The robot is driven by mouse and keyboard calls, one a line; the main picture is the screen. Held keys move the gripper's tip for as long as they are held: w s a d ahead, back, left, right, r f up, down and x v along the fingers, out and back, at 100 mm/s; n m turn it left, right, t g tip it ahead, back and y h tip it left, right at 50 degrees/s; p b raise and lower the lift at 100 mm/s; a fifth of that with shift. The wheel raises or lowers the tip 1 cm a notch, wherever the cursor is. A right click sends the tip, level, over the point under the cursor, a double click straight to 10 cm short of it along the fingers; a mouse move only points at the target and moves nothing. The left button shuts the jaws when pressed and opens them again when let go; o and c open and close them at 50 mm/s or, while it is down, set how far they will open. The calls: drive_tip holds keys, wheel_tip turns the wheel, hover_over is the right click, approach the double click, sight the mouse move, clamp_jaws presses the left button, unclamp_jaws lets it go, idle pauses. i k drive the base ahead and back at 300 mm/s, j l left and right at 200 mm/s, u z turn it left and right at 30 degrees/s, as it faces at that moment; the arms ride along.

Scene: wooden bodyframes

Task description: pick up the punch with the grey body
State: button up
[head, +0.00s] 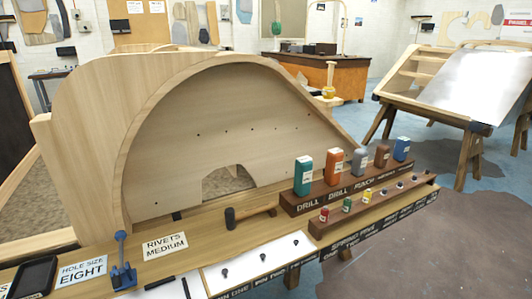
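The punch with the grey body (359,162) stands upright in the back row of a dark brown wooden rack (318,202), near a label reading PUNCH. It is third from the left, between an orange-bodied tool (334,168) and a brown-bodied one (382,155). A teal-bodied tool (303,176) stands at the left end of the row and a blue-bodied one (402,149) at the right end. The grey punch's lower end is hidden by the rack. My gripper is not in view.
Small coloured pieces stand in the rack's lower front step (347,205). A mallet (250,215) lies left of the rack, and a blue lever tool (122,265) stands further left. A large arched wooden frame (200,110) rises behind the bench. The space above the rack is open.

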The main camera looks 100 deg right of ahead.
sight(360, 157)
drive_tip(key=k+l, duration=0.25)
drive_tip(key=k, duration=0.25)
drive_tip(key=k+l, duration=0.25)
drive_tip(key=k, duration=0.3)
drive_tip(key=k+l, duration=0.25)
drive_tip(key=k, duration=0.25)
drive_tip(key=k+l+z, duration=0.1)
drive_tip(key=k+l, duration=0.15)
drive_tip(key=k, duration=0.25)
drive_tip(key=k+l, duration=0.3)
drive_tip(key=k, duration=0.25)
